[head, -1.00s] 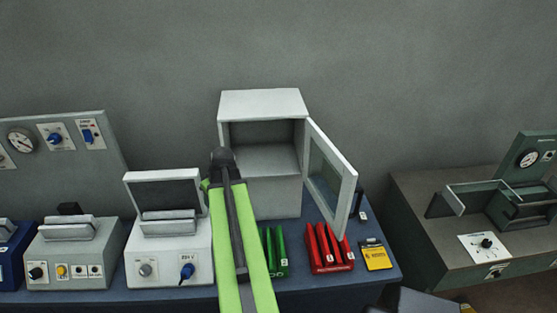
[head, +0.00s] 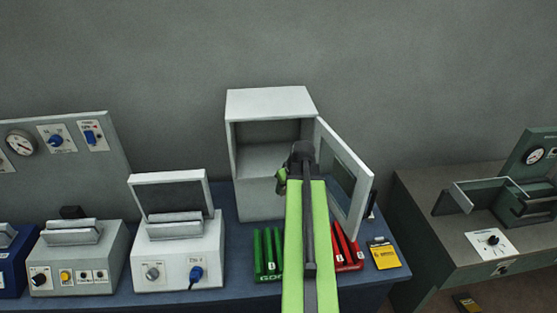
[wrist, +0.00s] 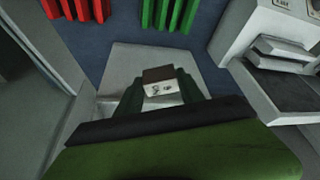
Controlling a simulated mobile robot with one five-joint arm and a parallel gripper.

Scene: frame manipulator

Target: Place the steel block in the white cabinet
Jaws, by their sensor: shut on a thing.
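The white cabinet (head: 262,200) stands on the blue bench with its glass-paned door (head: 352,195) swung open to the right. Its upper compartment is open to the front and looks empty where I can see in. My gripper (wrist: 160,92) is shut on the steel block (wrist: 158,75), a small block with a dark top and a pale marked face, between dark green fingers. In the head view my wrist is in front of the right part of the opening, near the door's hinge side. It hides the fingers and the block there; I cannot tell whether they are inside.
A green rack (head: 266,255) and a red rack (head: 347,250) stand in front of the cabinet, with a yellow meter (head: 384,253) to the right. A white device with a raised lid (head: 178,245) stands on the left. The open door borders my wrist on the right.

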